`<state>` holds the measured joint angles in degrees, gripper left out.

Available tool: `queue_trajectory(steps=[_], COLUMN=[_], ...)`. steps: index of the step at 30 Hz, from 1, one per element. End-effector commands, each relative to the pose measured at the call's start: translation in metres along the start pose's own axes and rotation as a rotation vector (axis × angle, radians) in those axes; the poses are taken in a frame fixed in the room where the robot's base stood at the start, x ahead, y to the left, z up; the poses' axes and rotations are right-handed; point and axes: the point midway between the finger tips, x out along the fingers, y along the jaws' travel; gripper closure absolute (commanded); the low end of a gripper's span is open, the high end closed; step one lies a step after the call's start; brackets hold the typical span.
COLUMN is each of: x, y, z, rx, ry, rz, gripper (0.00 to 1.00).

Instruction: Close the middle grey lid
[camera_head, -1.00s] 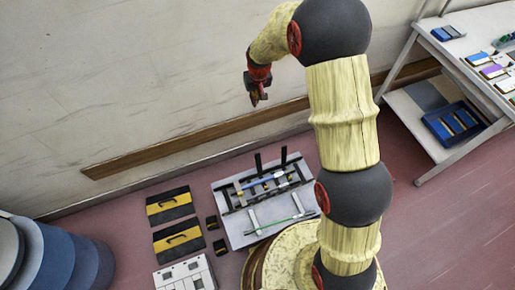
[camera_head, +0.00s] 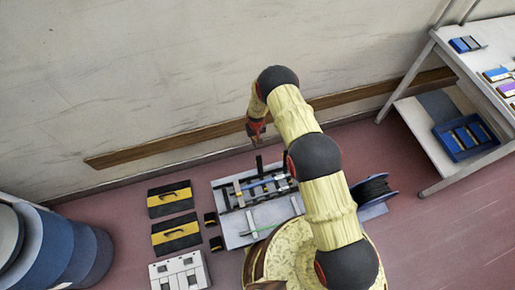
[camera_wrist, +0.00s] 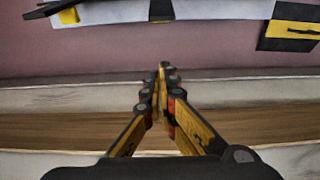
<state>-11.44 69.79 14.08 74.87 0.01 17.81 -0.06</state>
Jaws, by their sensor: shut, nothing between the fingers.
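A light grey board (camera_head: 233,236) lies on the floor, carrying dark bars, pale strips, a blue piece and a green rod. An upright dark post (camera_head: 259,165) stands at its far side, and a second is partly hidden by my arm. I cannot tell which part is the middle grey lid. My gripper (camera_head: 255,136) is above the board's far edge, near the wall, pointing down. In the wrist view, its fingers (camera_wrist: 162,70) meet at the tips with nothing between them. The board's edge (camera_wrist: 215,10) shows at the top there, apart from the fingertips.
Two black-and-yellow cases (camera_head: 170,198) lie left of the board, with a white box (camera_head: 162,269) in front of them. A wall with a wooden rail (camera_head: 180,144) runs behind. A shelf table (camera_head: 410,115) stands at right.

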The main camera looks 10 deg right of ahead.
Motion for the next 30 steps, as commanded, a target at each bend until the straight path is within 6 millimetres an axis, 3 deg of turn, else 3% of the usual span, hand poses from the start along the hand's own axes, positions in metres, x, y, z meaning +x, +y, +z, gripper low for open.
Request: queue_trajectory(steps=[18,30], x=[0.100,0.083], y=[0.000,0.000], z=[0.001,0.035], rx=[0.000,0.000], ry=[-0.002,0.000], rz=[0.000,0.000], gripper=[1.00,1.00])
